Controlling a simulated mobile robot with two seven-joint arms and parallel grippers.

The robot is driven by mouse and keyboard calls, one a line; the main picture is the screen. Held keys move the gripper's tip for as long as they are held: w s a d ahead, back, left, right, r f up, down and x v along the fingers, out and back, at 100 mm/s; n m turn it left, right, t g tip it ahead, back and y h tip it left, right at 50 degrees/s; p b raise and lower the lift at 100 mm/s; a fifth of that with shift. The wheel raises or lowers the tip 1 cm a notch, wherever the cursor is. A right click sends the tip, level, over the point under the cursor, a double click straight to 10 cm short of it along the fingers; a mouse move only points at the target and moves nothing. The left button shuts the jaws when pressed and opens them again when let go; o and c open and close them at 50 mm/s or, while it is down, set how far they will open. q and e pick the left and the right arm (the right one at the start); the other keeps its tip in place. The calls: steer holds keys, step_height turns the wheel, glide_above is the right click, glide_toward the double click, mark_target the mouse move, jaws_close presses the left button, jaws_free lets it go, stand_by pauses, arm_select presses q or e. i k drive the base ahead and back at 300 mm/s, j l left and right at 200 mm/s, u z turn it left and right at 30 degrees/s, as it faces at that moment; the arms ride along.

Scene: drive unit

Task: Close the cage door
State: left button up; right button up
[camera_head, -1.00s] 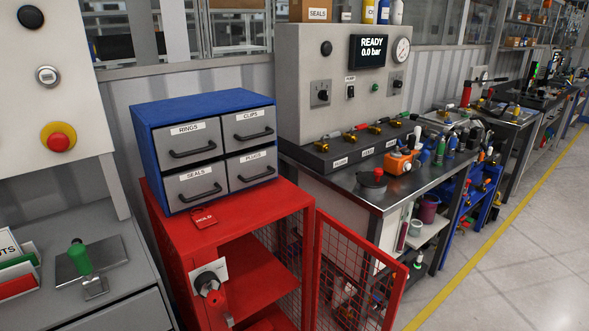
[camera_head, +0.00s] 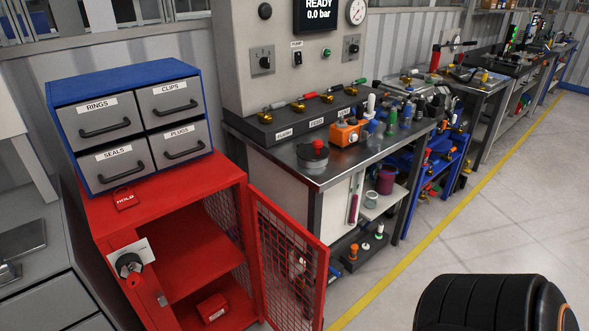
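The red cage door (camera_head: 287,262) is a mesh panel in a red frame. It stands wide open, hinged on the right side of the red cabinet (camera_head: 215,181) and swung out toward the front right. The cabinet's interior shows a shelf (camera_head: 197,255) and a small red box (camera_head: 212,308) on the floor below it. A black round lock with a red key or tag (camera_head: 131,268) sits on the cabinet's left front post. A black rounded part of my arm (camera_head: 490,305) shows at the lower right, apart from the door. Neither gripper's fingers are in view.
A blue drawer unit (camera_head: 130,80) stands on the cabinet, beside a red HOLD tag (camera_head: 125,199). A grey workbench (camera_head: 330,168) with tools is just behind the door. A grey drawer bench stands at left. The floor (camera_head: 500,220) at right is clear, with a yellow line.

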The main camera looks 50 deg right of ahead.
mark_target(318, 299)
steer(key=k+l, duration=0.1)
steer(key=l, duration=0.2)
steer(key=k+l+u, duration=0.1)
steer(key=l, duration=0.2)
steer(key=k+l, duration=0.1)
steer(key=l, duration=0.6)
steer(key=k+l+u, duration=0.1)
steer(key=l, duration=1.25)
steer(key=k+l, duration=0.15)
steer(key=k, duration=0.15)
steer(key=k+l, duration=0.1)
steer(key=k, duration=0.15)
